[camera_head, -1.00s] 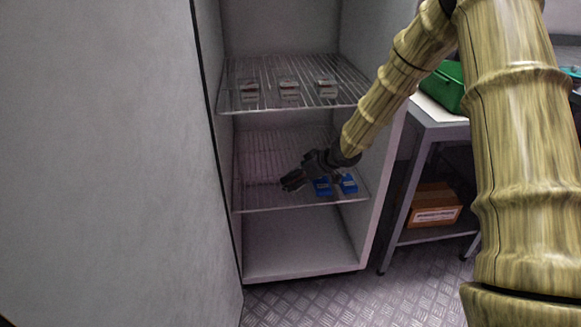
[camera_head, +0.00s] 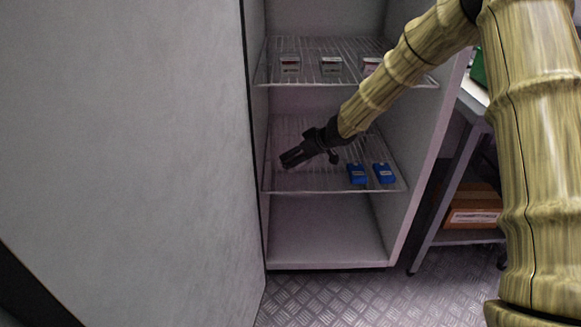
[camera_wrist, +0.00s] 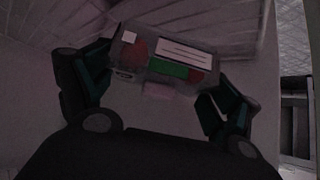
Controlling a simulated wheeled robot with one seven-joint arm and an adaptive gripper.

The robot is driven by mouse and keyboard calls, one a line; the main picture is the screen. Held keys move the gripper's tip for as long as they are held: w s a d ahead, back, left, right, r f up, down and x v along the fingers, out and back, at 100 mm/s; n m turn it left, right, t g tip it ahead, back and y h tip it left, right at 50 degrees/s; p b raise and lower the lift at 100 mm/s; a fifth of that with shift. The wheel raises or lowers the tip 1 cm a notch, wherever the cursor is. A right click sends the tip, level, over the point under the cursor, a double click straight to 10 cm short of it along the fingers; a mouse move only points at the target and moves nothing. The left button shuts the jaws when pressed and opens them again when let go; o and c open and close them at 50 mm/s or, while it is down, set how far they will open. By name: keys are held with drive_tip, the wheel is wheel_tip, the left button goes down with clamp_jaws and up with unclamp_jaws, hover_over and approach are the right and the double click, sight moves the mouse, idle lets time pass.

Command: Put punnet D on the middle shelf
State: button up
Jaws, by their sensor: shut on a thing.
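My gripper (camera_head: 292,158) is inside the open cabinet, over the left part of the middle wire shelf (camera_head: 308,183). In the wrist view my gripper (camera_wrist: 160,88) is shut on a small clear punnet (camera_wrist: 168,68), with a finger at each end. The punnet has a white label and red and green patches; I cannot read a letter on it. It looks slightly tilted in that view. In the head view the punnet cannot be made out at the fingertips. I cannot tell whether it touches the shelf.
Two blue packs (camera_head: 357,174) (camera_head: 384,173) lie on the middle shelf, right of my gripper. Three punnets (camera_head: 331,66) stand on the upper shelf (camera_head: 310,80). The cabinet's bottom (camera_head: 325,230) is empty. A side table holds a cardboard box (camera_head: 472,208) on its lower level.

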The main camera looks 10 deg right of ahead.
drive_tip(key=shift+w+a+f, duration=0.1)
drive_tip(key=shift+w+a, duration=0.2)
drive_tip(key=shift+a, duration=0.2)
drive_tip(key=shift+w+a, duration=0.25)
drive_tip(key=shift+a, duration=0.2)
drive_tip(key=f+b, duration=0.3)
drive_tip(key=shift+w+a+f+b, duration=0.15)
drive_tip(key=shift+a+f+b, duration=0.1)
drive_tip(key=shift+b, duration=0.15)
drive_tip(key=shift+f, duration=0.1)
drive_tip(key=o, duration=0.9)
drive_tip(key=shift+d+r, duration=0.1)
drive_tip(key=shift+r, duration=0.2)
drive_tip(key=shift+p+v, duration=2.5)
drive_tip(key=shift+v, duration=3.35)
